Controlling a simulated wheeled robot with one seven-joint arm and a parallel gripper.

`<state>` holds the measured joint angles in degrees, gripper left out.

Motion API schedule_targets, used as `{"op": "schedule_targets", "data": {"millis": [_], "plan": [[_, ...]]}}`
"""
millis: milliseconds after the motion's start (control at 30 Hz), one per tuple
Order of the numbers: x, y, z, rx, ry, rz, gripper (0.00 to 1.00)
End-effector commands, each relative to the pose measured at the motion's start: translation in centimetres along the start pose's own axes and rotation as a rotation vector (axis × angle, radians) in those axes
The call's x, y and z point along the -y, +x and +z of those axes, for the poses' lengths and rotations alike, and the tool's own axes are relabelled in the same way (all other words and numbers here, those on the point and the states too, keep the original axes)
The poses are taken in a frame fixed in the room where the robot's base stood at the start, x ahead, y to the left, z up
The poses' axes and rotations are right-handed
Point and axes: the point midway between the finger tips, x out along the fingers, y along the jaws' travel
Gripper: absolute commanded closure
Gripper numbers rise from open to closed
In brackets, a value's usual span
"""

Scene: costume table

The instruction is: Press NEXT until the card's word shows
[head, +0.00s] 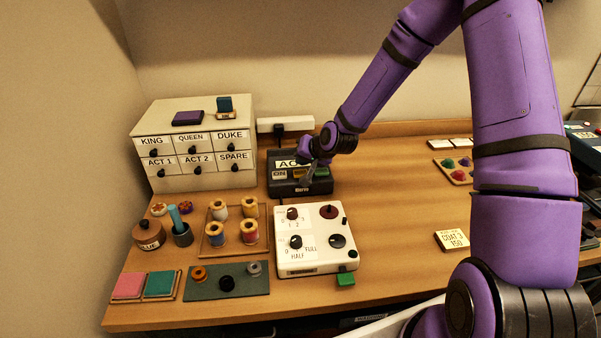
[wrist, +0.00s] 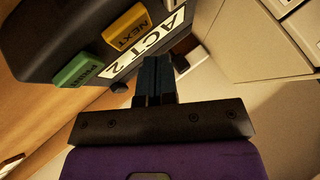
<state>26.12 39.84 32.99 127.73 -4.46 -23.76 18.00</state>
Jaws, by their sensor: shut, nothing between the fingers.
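The dark label machine (head: 286,188) stands at the back middle of the table, right of the drawer cabinet. Its display (wrist: 147,45) reads ACT 2 in the wrist view. The orange NEXT button (wrist: 127,29) and the green PRINT button (wrist: 78,69) show clearly there. An ON button (head: 279,175) is on the machine's left in the head view. My gripper (head: 308,180) is over the machine; its shut, empty fingers also show in the wrist view (wrist: 154,66), beside the display. I cannot tell whether they touch it. A pale card (head: 452,240) at the right seems to read COAT 3, 150.
The drawer cabinet (head: 196,150) has labels KING, QUEEN, DUKE, ACT 1, ACT 2 and SPARE. A white control box (head: 315,262) with knobs stands in front of the machine. Thread spools (head: 248,233) are left of it.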

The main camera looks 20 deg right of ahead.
Motion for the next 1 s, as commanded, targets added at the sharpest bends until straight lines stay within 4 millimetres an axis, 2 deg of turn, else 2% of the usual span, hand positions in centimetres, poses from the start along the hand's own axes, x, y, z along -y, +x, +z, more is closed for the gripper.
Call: {"op": "schedule_targets", "data": {"millis": [500,1000], "plan": [[2.1,-2.9,-2.1,0.0,-0.001,0.0,1.0],[2.1,-2.9,-2.1,0.001,0.0,0.0,1.0]]}}
